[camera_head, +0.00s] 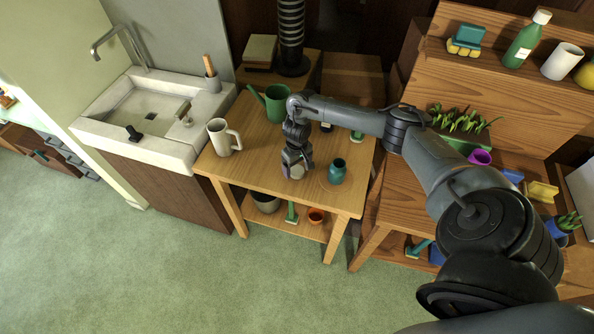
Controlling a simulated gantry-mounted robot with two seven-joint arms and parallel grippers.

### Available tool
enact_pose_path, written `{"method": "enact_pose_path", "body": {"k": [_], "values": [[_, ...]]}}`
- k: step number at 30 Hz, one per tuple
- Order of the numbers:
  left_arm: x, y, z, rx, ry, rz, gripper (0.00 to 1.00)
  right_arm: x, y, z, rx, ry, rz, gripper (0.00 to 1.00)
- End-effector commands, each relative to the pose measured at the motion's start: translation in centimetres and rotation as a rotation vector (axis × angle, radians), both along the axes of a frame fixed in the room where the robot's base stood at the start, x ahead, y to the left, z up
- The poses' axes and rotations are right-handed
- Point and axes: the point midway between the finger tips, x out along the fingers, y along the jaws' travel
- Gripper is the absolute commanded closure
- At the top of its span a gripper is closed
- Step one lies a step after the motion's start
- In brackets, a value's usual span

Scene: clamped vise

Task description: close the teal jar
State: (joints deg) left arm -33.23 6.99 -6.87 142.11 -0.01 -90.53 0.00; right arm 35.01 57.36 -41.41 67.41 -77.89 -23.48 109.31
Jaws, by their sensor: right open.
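The teal jar (337,173) stands upright near the front right of the wooden table. Its mouth looks dark and no lid shows on it. My right gripper (296,170) is open and points down over the table, just left of the jar and apart from it. A small pale round thing (297,172) shows at the fingertips. It may be a lid, but the fingers partly hide it and I cannot tell. My left gripper is not in view.
A white mug (222,137) stands at the table's left and a green watering can (275,102) at its back. My right forearm passes over the table's back right. A stone sink (150,112) is to the left. The table's front left is clear.

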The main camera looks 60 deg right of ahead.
Motion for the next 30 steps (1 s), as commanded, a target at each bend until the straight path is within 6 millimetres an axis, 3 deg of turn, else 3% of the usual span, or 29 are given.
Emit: {"method": "enact_pose_path", "body": {"k": [6, 16, 27, 30], "values": [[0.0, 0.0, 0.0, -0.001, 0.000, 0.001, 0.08, 0.0, 0.0, -1.6, 0.000, 0.000, 0.000, 0.16], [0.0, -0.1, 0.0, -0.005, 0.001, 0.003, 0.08, 0.0, 0.0, -1.6, 0.001, -0.001, 0.000, 0.16], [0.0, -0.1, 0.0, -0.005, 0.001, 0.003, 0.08, 0.0, 0.0, -1.6, 0.000, -0.001, 0.000, 0.71], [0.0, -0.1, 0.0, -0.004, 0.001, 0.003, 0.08, 0.0, 0.0, -1.6, 0.000, -0.001, 0.000, 0.73]]}}
